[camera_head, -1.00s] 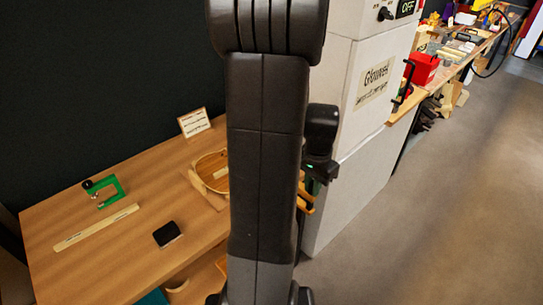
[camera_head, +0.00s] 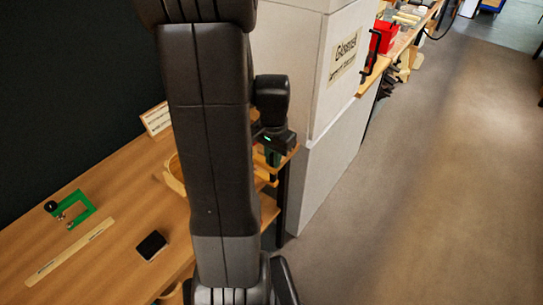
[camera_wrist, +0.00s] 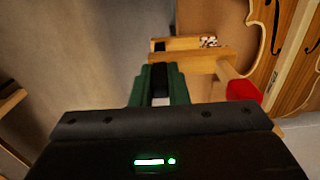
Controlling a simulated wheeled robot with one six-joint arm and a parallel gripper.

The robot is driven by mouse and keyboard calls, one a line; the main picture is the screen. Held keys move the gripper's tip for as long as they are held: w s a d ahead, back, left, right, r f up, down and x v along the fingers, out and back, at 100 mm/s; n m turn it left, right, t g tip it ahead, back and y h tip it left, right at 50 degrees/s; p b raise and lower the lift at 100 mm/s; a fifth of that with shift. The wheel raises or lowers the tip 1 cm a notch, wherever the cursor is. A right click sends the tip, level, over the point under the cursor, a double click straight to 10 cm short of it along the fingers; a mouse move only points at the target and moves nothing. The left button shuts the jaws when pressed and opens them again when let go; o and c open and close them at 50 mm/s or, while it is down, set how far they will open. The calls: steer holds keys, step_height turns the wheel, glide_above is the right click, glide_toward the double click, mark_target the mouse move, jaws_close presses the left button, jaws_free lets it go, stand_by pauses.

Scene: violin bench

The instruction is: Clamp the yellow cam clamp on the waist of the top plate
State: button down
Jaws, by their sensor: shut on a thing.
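My gripper (camera_wrist: 163,88) has green fingers and is shut on the yellow cam clamp (camera_wrist: 190,61), a pale yellow wooden bar clamp with a red knob-like end at its right. In the head view my gripper (camera_head: 271,158) is at the table's right end beside the cabinet, with a bit of the clamp (camera_head: 264,174) below it. The top plate (camera_wrist: 285,45), wooden with dark f-holes, lies at the right of the wrist view, close to the clamp. I cannot tell whether they touch. In the head view my arm hides most of the plate's area; a curved wooden edge (camera_head: 174,178) shows.
A grey-white cabinet (camera_head: 325,170) stands right of the table. Open floor (camera_head: 430,200) lies beyond.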

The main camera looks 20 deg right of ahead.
steer(key=shift+a, duration=0.1)
steer(key=shift+w+a, duration=0.9)
steer(key=shift+w, duration=0.25)
steer(key=shift+w+a, duration=0.85)
steer(key=shift+w, duration=0.3)
steer(key=shift+w+a+p, duration=0.3)
steer(key=shift+w+a, duration=0.6)
steer(key=shift+w, duration=0.2)
steer(key=shift+w+a+p, duration=0.3)
steer(key=shift+w+a, duration=0.55)
steer(key=shift+w, duration=0.25)
stand_by(0.3)
steer(key=c, duration=1.3)
jaws_free()
step_height(320, 180, up, 14)
steer(key=shift+f, duration=0.1)
